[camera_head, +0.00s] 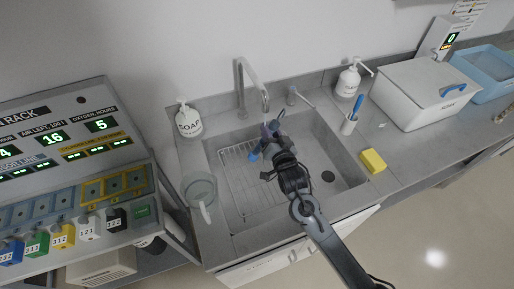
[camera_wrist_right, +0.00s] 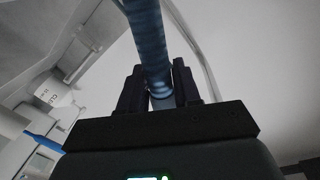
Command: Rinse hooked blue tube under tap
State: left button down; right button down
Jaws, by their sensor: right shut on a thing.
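My right gripper (camera_head: 270,145) is over the sink, just below the tap's spout. It is shut on a blue ribbed tube (camera_head: 252,157), of which only a small blue part shows past the fingers in the head view. In the right wrist view the tube (camera_wrist_right: 147,40) runs up from between the two dark fingers (camera_wrist_right: 160,90). The tap (camera_head: 250,75) is a tall curved metal spout at the back of the sink (camera_head: 322,140). I cannot tell whether water runs. The tube's hook is not clear. My left gripper is not in view.
A wire rack (camera_head: 240,180) lies in the sink's left part. Soap bottles (camera_head: 188,120) (camera_head: 349,80) stand behind, a clear jug (camera_head: 199,188) at left. A brush cup (camera_head: 349,124), yellow sponge (camera_head: 373,161) and lidded white box (camera_head: 425,95) are right. The labelled rack (camera_head: 60,150) stands far left.

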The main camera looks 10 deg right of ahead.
jog(key=shift+s, duration=0.1)
jog(key=s+d+p, duration=0.3)
jog(key=s+p, duration=0.1)
jog(key=s, duration=0.3)
jog(key=shift+d, duration=0.15)
dwell(0.5)
jog(key=shift+s+r+p, duration=0.1)
jog(key=shift+r+p, duration=0.05)
jog(key=shift+p, duration=0.2)
dwell(0.8)
jog(key=s+d+r+p, duration=0.2)
jog(key=s+r+p, duration=0.1)
jog(key=s, duration=0.1)
jog(key=shift+s+r, duration=0.25)
jog(key=shift+r, duration=0.15)
jog(key=shift+d, duration=0.1)
dwell(0.5)
